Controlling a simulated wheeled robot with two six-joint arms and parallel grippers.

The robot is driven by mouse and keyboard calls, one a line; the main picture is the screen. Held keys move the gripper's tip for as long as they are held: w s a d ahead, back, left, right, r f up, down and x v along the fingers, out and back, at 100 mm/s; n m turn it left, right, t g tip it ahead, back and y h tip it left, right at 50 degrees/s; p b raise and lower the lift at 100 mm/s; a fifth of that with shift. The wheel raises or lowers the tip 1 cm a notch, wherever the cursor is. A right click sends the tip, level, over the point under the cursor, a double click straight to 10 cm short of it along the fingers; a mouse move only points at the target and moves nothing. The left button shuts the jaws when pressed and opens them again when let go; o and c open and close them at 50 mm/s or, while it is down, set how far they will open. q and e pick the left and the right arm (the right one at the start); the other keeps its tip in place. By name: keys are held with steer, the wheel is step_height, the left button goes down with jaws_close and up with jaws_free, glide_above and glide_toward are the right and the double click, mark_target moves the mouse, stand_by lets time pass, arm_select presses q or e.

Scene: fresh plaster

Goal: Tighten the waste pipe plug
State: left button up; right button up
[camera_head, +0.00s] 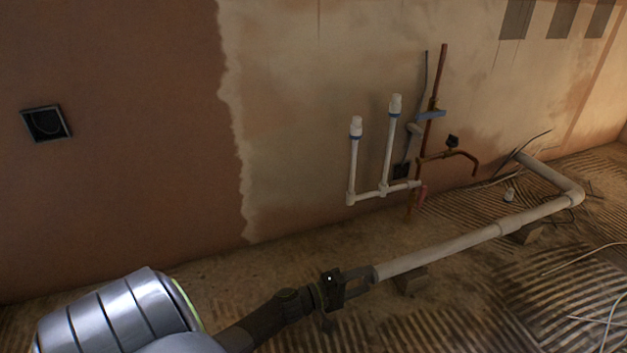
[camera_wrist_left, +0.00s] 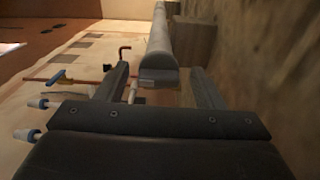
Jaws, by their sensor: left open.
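The grey waste pipe (camera_head: 450,246) runs low along the floor beside the wall and bends back to the wall at right. My left gripper (camera_head: 352,282) is at the pipe's near end and hides that end in the head view. In the left wrist view the plug (camera_wrist_left: 160,79) is the dark grey end of the waste pipe (camera_wrist_left: 160,45). It lies between the two fingers of my open left gripper (camera_wrist_left: 162,88), with visible gaps on both sides. I cannot tell how tightly the plug sits. My right gripper is not in view.
Wooden blocks (camera_head: 410,281) support the pipe just above the ridged floor. White upright pipes (camera_head: 352,165) and a copper pipe with a blue-handled valve (camera_head: 431,115) stand against the wall behind. Loose cables (camera_head: 590,320) lie at right. A black wall box (camera_head: 46,123) is at left.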

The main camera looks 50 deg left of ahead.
arm_select(q)
steer(key=p+v, duration=0.4)
steer(key=v, duration=1)
steer(key=shift+s+r, duration=0.1)
steer(key=shift+s, duration=0.2)
steer(key=shift+s+a, duration=0.25)
steer(key=shift+s, duration=0.3)
